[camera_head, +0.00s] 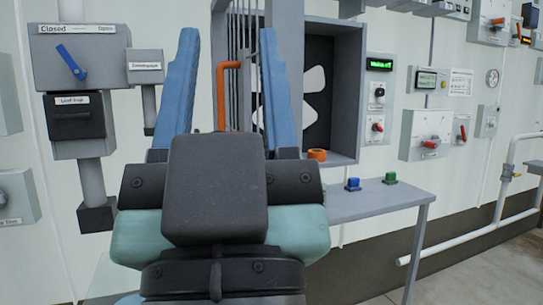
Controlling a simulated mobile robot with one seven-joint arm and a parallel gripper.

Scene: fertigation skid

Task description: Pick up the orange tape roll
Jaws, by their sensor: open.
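The orange tape roll (317,155) is a small orange ring at the back of the grey table (380,200), close to the lower edge of the fan box. My gripper (228,42) is in the foreground with its two blue fingers spread wide and nothing held between them. In the picture, the roll lies just right of the base of the right finger, outside the gap between the fingers. The gripper's dark body and teal wrist hide the left part of the table.
A blue item (352,185) and a green item (390,179) sit on the table right of the roll. A grey box with a fan (348,90) stands behind. An orange bent handle (220,90) shows between the fingers. White pipes (480,233) run at right.

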